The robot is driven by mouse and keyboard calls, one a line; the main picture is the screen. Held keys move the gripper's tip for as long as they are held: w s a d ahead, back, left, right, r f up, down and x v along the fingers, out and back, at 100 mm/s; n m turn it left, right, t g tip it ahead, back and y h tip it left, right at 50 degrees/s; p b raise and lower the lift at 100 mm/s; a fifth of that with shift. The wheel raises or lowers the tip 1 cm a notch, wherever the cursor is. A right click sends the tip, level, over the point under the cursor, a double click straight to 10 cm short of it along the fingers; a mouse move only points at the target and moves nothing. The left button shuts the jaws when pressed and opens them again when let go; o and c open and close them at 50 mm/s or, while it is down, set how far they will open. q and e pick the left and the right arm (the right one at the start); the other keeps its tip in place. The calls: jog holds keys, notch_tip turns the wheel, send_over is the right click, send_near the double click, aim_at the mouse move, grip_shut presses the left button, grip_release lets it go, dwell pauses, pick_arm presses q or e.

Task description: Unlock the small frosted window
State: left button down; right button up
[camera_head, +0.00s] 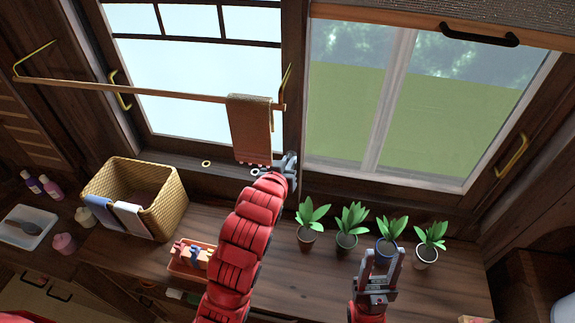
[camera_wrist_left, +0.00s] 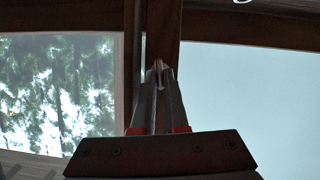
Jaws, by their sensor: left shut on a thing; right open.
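The pale, frosted-looking window (camera_head: 190,75) fills the upper left of the head view, in a dark wooden frame; a pale pane (camera_wrist_left: 250,105) also shows at right in the left wrist view. My left gripper (camera_head: 290,160) is at the dark post right of this window, near its lower corner. In the left wrist view its fingers (camera_wrist_left: 158,70) are nearly together on a small pale piece against the frame; it is too small to identify. A brass handle (camera_head: 119,92) is at the window's left side. My right gripper (camera_head: 380,258) is open and empty, over the counter near the plants.
A wooden towel bar (camera_head: 150,90) with a brown towel (camera_head: 250,128) crosses before the pale window. Potted plants (camera_head: 347,228) line the counter (camera_head: 440,290) at right. A wicker basket (camera_head: 165,190) and an orange tray (camera_head: 185,268) stand left of my left arm.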

pick_arm(q)
jog(key=shift+f, duration=0.15)
dwell(0.3)
jog(key=c, duration=1)
grip_release()
jog(key=shift+o, duration=0.3)
jog(key=shift+a, duration=0.1)
jog(key=shift+r, duration=0.2)
